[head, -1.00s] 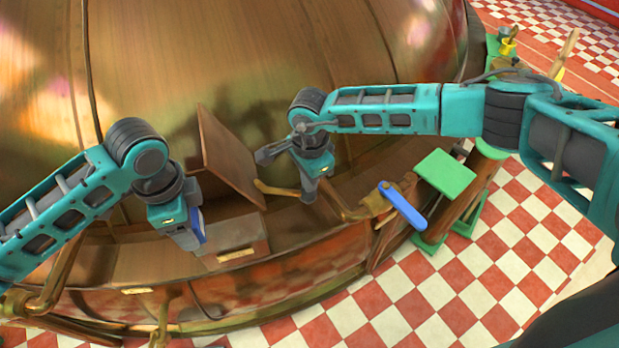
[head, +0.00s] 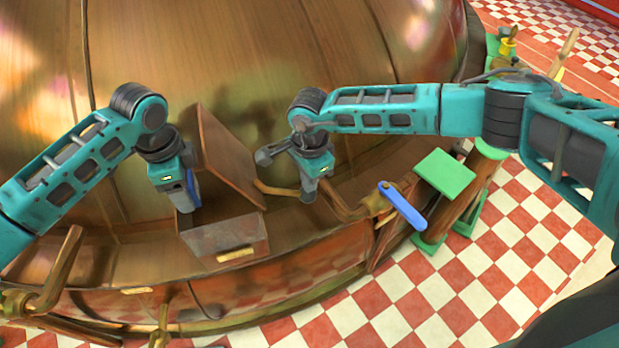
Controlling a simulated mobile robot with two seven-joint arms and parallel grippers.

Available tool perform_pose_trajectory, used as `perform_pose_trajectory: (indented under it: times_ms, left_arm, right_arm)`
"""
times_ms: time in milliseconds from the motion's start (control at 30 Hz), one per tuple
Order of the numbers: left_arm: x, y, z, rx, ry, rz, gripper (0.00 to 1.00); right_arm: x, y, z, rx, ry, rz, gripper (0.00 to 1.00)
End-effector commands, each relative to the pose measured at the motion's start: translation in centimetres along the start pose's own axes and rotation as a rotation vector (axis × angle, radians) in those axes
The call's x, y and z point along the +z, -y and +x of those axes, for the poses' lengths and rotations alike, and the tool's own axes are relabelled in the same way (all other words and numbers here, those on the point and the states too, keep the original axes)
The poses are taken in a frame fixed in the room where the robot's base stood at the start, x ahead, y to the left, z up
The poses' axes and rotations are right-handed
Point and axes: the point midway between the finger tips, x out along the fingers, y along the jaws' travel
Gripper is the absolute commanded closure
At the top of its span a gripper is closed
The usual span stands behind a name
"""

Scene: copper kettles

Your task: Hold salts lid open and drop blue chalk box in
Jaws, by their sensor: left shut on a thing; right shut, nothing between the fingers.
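My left gripper (head: 184,206) is shut on the blue chalk box (head: 194,187), which shows as a narrow blue edge and is mostly hidden by the gripper. It is held left of a wooden lid (head: 230,158). The lid stands open, tilted up, above a compartment with a small plate (head: 236,254) on its front; the plate's text is too small to read. My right gripper (head: 309,194) is shut and empty, to the right of the lid. A brass handle (head: 275,189) lies between lid and gripper; I cannot tell whether they touch.
The large copper kettle (head: 250,60) fills the back. A curved wooden ledge runs along its front, with another plate (head: 138,290) at left. A brass tap with a blue lever (head: 402,206) and a green stool (head: 445,174) stand at right.

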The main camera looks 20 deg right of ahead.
Motion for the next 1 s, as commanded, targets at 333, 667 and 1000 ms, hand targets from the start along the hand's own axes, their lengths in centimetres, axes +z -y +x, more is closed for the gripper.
perform_pose_trajectory:
  times_ms: [333,667,1000]
  left_arm:
    - [-0.1,2.9,-0.1,-0.002,-0.001,-0.002,0.75]
    - [0.0,4.6,0.0,-0.001,-0.001,0.0,0.75]
    - [0.0,4.5,0.0,-0.001,-0.001,0.0,0.24]
  right_arm:
    - [0.0,0.0,0.0,0.0,-0.001,0.0,1.0]
    - [0.0,0.0,0.0,0.0,-0.001,0.0,1.0]
    - [0.0,0.0,0.0,0.0,-0.001,0.0,1.0]
